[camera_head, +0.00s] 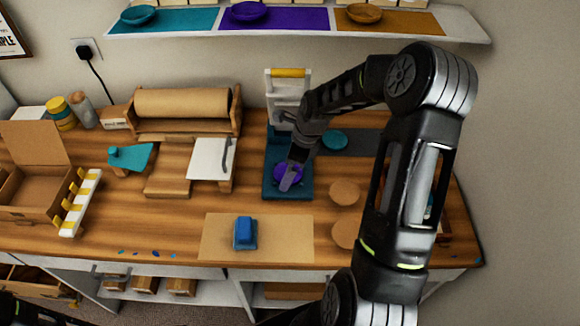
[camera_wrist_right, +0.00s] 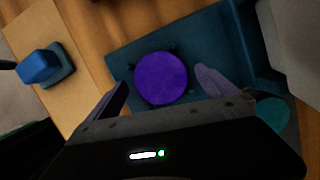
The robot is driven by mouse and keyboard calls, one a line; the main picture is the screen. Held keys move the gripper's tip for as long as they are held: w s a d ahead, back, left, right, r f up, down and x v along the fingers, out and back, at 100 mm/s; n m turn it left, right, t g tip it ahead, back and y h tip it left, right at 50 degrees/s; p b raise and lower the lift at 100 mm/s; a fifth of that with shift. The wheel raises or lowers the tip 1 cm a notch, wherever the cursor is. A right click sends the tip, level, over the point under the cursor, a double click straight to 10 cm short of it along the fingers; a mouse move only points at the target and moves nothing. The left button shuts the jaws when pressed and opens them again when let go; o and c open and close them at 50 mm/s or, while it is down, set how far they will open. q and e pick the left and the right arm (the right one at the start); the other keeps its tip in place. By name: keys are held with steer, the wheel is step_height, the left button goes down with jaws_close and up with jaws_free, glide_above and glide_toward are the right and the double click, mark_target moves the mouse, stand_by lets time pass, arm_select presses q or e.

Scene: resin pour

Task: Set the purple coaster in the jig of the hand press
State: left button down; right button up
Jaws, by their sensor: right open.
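The purple coaster (camera_head: 281,171) lies flat on the teal base (camera_head: 270,190) of the hand press, where small dark jig posts (camera_wrist_right: 172,47) stand close around its edge in the right wrist view. The coaster's round top (camera_wrist_right: 160,78) shows fully there. My right gripper (camera_head: 290,178) is over the coaster in the head view and hides part of it. In the right wrist view its fingers (camera_wrist_right: 161,80) are spread on either side of the coaster, with visible gaps. The press has a pale frame and a yellow handle (camera_head: 288,73). My left gripper is not in view.
A blue block-shaped tool (camera_head: 244,232) sits on a brown sheet (camera_head: 215,245) at the front. A teal disc (camera_head: 334,141) lies right of the press. Round cork-coloured discs (camera_head: 344,193) lie further right. A paper roll stand (camera_head: 185,103) and an open carton (camera_head: 35,185) occupy the left.

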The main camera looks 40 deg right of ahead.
mark_target(301, 175)
steer(key=b+v, duration=0.2)
steer(key=v, duration=1)
steer(key=shift+a, duration=0.1)
steer(key=shift+f, duration=0.1)
